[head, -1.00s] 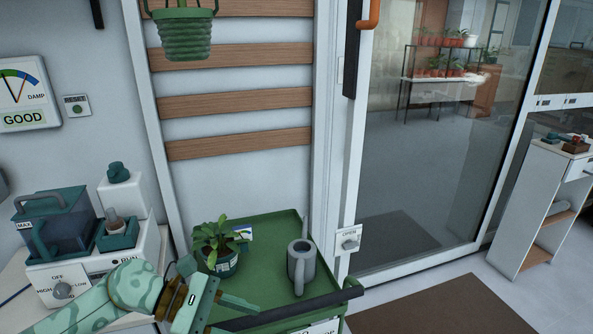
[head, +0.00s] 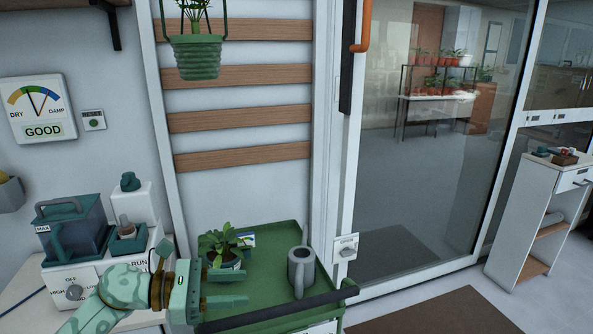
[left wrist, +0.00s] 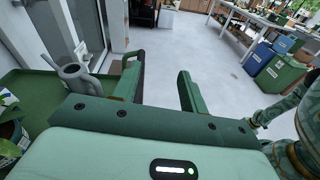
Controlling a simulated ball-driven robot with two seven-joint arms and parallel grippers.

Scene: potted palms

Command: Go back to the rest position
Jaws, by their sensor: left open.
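My left gripper (head: 238,288) is over the front left part of the green cart (head: 270,243), its two fingers apart and pointing right. Nothing is between the fingers. In the left wrist view the open fingers (left wrist: 160,84) stand apart over grey floor. A potted plant (head: 226,244) stands on the cart just behind the gripper; the upper finger covers part of its pot. A grey watering can (head: 301,270) stands on the cart to the right, apart from the fingers; it also shows in the left wrist view (left wrist: 78,78). My right gripper is in neither view.
A humidifier-like machine (head: 72,228) with a dial stands left of my forearm. A green pot (head: 195,57) hangs above the cart. A glass door (head: 430,150) and a white shelf unit (head: 535,220) are to the right. Bins (left wrist: 280,72) stand far off; floor between is clear.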

